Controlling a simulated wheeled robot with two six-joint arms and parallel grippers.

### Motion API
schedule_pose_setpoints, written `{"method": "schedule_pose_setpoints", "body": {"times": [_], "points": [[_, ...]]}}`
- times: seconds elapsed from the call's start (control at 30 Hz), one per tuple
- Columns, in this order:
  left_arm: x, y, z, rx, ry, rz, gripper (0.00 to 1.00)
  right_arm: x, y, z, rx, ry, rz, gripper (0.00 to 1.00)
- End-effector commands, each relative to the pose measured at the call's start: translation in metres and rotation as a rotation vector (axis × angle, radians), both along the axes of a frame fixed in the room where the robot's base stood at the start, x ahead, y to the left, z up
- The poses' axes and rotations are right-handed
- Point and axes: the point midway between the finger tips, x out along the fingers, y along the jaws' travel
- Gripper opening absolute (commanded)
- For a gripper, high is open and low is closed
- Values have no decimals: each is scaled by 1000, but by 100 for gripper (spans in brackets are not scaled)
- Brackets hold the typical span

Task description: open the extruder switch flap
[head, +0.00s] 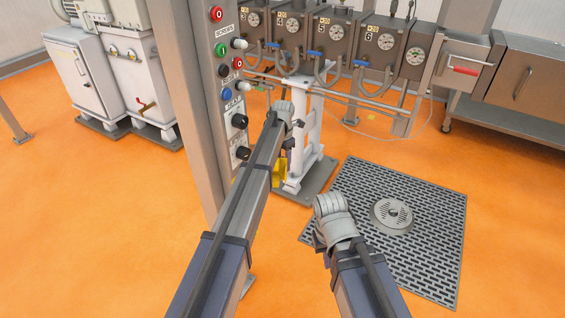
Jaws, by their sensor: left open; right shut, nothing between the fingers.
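The control post (200,110) stands left of centre, with a column of buttons and knobs on its right-hand face. Red (216,14), green (222,50) and blue (226,94) buttons and black knobs (239,121) show. I cannot pick out the extruder switch flap for certain; my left arm passes in front of the area right of the post. My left gripper (284,112) is open, to the right of the post and apart from the buttons in the picture. My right gripper (329,208) is shut and empty, over the floor beside the drain grate; its fingertips are mostly hidden.
A white stand (311,120) on a grey base plate is just beyond my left gripper. Numbered grey units with gauges (336,40) and pipes line the back. A drain grate (434,240) lies at right. White cabinets (82,80) stand at left. Orange floor is open at front left.

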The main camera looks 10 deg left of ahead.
Motion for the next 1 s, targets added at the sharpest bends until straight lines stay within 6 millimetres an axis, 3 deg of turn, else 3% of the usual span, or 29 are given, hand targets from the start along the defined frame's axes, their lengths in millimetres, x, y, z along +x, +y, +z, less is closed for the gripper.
{"method": "schedule_pose_setpoints", "body": {"times": [0.6, 1.0], "points": [[-1, 3, 72, 2, 1, 2, 45, 0, 0, 72, 0, 0, -1, 0], [-1, 3, 74, 2, 1, 2, 45, 0, 0, 74, 0, 0, -1, 0]]}}
